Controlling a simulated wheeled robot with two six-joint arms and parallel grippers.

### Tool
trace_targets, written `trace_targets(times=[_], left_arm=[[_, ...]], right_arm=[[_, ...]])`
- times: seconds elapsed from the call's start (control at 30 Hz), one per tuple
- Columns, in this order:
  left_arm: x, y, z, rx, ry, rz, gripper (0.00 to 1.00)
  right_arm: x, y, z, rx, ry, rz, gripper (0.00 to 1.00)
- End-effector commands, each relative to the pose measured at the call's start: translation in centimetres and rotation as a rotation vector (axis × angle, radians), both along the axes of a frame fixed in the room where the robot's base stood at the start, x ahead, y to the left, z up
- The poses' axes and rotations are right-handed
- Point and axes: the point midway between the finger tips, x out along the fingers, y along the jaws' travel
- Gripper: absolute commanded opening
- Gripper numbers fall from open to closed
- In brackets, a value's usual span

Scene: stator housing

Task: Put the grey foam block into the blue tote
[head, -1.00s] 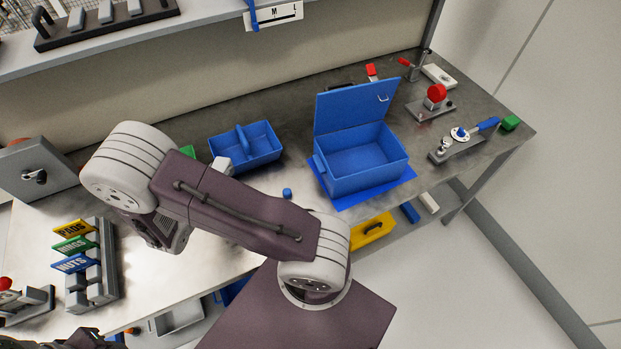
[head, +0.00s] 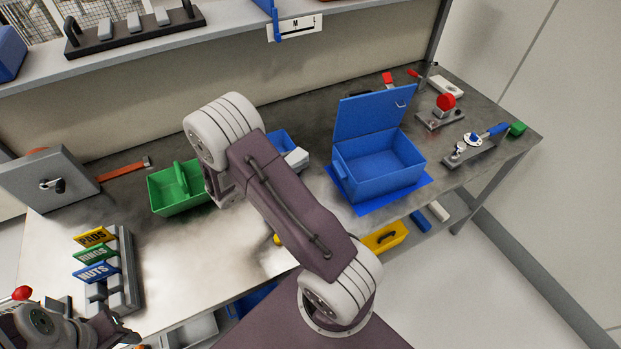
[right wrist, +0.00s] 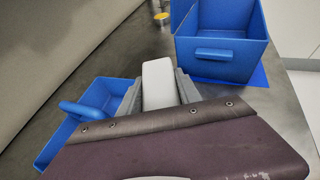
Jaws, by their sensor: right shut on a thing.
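The grey foam block (head: 297,157) is a pale, light grey bar. It sits between the fingers of my right gripper (right wrist: 158,92), and the wrist view shows its top end (right wrist: 158,72). In the head view my forearm hides most of this gripper. The blue tote (head: 284,139), an open tray with a centre handle, is partly hidden behind my arm. The right wrist view shows the tote (right wrist: 62,132) left of the block. The block overlaps the tote's right end in the head view; its height above it is unclear. My left gripper (head: 100,332) is at the lower left, fingers unclear.
A lidded blue box (head: 380,165) stands open on a blue mat right of the tote. A green tote (head: 172,195) stands to the left. A sign rack (head: 118,275) is at the front left. Clamps and a fixture (head: 440,115) occupy the far right.

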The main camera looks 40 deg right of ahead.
Motion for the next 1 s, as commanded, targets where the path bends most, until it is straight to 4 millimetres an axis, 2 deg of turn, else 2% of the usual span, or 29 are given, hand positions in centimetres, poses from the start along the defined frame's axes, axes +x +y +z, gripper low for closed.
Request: trace_targets(times=[0.03, 0.1, 0.33, 0.53, 0.97, 1.0], left_arm=[[0.0, 0.0, -0.2, 0.0, 0.0, 0.0, 0.38], [0.0, 0.0, -0.2, 0.0, 0.0, 0.0, 0.38], [0.0, 0.0, -0.2, 0.0, 0.0, 0.0, 0.38], [0.0, 0.0, -0.3, 0.0, 0.0, 0.0, 0.38], [0.0, 0.0, -0.8, 0.0, 0.0, 0.0, 0.38], [0.0, 0.0, -0.7, 0.0, 0.0, 0.0, 0.38]], right_arm=[[-0.1, 0.0, -1.4, -0.001, 0.007, 0.001, 0.02], [-0.1, 0.0, -2.8, 0.0, 0.006, 0.001, 0.02], [0.0, 0.0, -4.4, 0.0, 0.001, 0.0, 0.02], [0.0, 0.0, -7.8, 0.0, 0.003, 0.001, 0.02], [0.0, 0.0, -8.7, 0.0, 0.001, 0.001, 0.02], [0.0, 0.0, -8.5, 0.0, 0.001, 0.001, 0.51]])
